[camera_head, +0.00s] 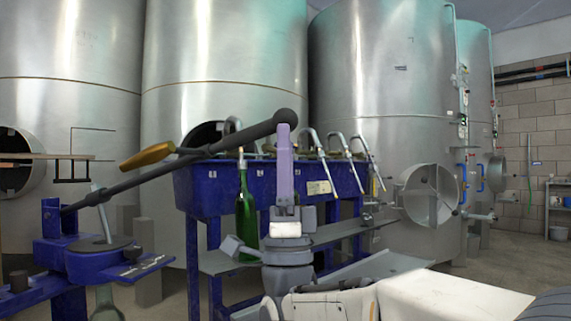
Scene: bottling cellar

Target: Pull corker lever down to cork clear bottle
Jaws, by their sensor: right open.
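The blue corker (97,262) stands at the lower left. Its long dark lever (115,185) slopes up to the right from the blue post and ends in a thick rounded end near the picture's middle. A yellow-brown grip (148,155) shows beside the lever. The clear bottle (106,303) is under the corker's head, mostly cut off by the bottom edge. My right gripper (284,150) points up, open, with a purple finger overlapping the lever's rounded end. I cannot tell whether they touch. My left gripper is out of view.
A blue bottle filler (215,189) with several metal spouts stands behind my right arm. A green bottle (247,218) stands at it. Large steel tanks (384,80) fill the back. A shelf (558,187) is at the far right.

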